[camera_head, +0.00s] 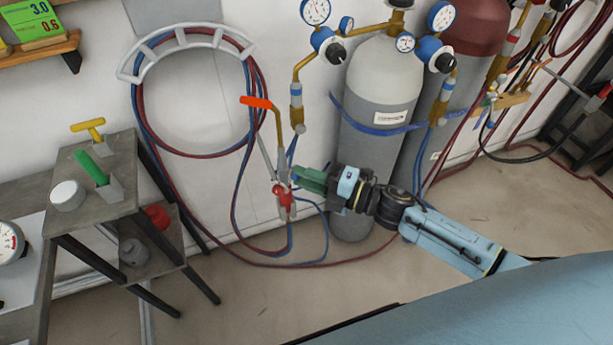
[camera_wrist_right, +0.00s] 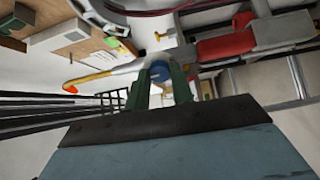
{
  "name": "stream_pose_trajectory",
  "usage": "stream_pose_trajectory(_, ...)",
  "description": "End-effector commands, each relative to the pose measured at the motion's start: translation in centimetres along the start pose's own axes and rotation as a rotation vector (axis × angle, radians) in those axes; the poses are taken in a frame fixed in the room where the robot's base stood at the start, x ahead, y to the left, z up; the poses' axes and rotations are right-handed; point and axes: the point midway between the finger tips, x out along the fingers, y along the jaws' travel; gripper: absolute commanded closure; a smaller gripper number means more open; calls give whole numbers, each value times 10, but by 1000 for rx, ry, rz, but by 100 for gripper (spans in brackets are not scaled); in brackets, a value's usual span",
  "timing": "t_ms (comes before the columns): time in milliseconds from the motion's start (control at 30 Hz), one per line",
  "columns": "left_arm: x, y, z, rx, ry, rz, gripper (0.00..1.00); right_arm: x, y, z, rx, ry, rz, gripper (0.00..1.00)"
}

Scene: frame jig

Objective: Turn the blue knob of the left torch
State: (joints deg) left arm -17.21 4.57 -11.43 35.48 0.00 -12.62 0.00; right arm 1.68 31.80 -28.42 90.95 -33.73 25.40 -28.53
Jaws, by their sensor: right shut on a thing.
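The left torch (camera_head: 281,150) hangs upright by the wall, with a brass neck, an orange tip (camera_head: 257,102) and a red part (camera_head: 282,190) low on its body. My right gripper (camera_head: 302,179) reaches it from the right, with its green fingers at the torch's lower body. In the right wrist view the blue knob (camera_wrist_right: 160,72) sits between the two green fingers (camera_wrist_right: 160,90), which are shut on it. The torch body runs across behind it. In the head view the fingers hide the knob. My left gripper is in neither view.
Looped red and blue hoses hang on a white wall rack (camera_head: 185,38). A small side table (camera_head: 130,165) with tools stands at the left. Another torch (camera_head: 497,75) hangs at the right.

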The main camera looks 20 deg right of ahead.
Motion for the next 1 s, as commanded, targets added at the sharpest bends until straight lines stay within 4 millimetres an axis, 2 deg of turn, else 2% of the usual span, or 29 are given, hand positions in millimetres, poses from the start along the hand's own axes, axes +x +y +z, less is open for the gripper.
stream_pose_trajectory(33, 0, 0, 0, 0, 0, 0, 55, 0, 0, 0, 0, 0, 1, 99)
stream_pose_trajectory(67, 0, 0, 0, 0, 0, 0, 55, 0, 0, 0, 0, 0, 1, 73)
stream_pose_trajectory(200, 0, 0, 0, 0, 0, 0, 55, 0, 0, 0, 0, 0, 0, 54)
stream_pose_trajectory(567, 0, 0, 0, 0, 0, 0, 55, -5, -1, 0, 0, 0, -2, 54)
stream_pose_trajectory(667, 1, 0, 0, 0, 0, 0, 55, -18, -2, 0, 0, -1, -3, 54)
stream_pose_trajectory(1000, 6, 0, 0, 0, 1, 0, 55, -91, -2, -1, 0, 0, -4, 54)
